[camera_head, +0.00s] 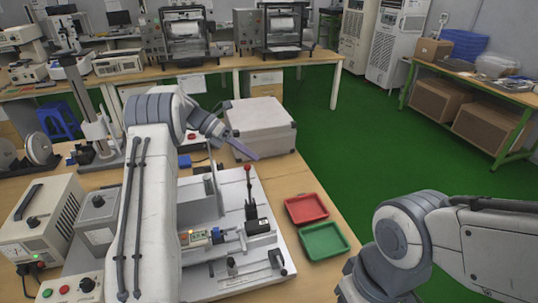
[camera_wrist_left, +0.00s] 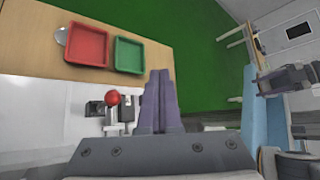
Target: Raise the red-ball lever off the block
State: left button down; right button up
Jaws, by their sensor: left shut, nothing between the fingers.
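The red ball (camera_head: 248,168) tops a dark upright lever (camera_head: 250,208) on the white fixture plate (camera_head: 272,247). A black block (camera_head: 258,226) sits at the lever's foot; whether they touch is unclear. My left gripper (camera_head: 254,156), with purple fingers, is just beyond and slightly above the ball in the head view, apart from it. In the left wrist view the red ball (camera_wrist_left: 112,98) is left of the shut, empty fingers (camera_wrist_left: 160,76). My right arm is at the lower right; its gripper is out of view.
A red tray (camera_head: 306,208) and a green tray (camera_head: 324,241) lie right of the fixture. A grey case (camera_head: 262,125) stands behind the left gripper. A control box (camera_head: 40,215) is at the left. Green floor is open beyond the table's right edge.

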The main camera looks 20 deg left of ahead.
pick_arm(q)
jog(key=s+d+r+b, duration=0.1)
jog(key=d+r, duration=0.3)
jog(key=d, duration=0.2)
jog(key=shift+s+d, duration=0.15)
jog(key=shift+d, duration=0.2)
jog(key=s+d+m+g+y, duration=0.3)
jog(key=s+d+m+y, duration=0.2)
jog(key=s+d+m, duration=0.9)
jog(key=s+f+m+t+y, duration=0.1)
jog(key=s+f+m+y, duration=0.1)
jog(key=s+m, duration=0.8)
jog(key=s+f+m+t+y, duration=0.1)
jog(key=s+f+m+y, duration=0.2)
jog(key=s+m, duration=0.8)
jog(key=shift+a+f+m+t+y, duration=0.2)
jog(key=shift+a+m+t+y, duration=0.1)
jog(key=shift+m+t, duration=0.1)
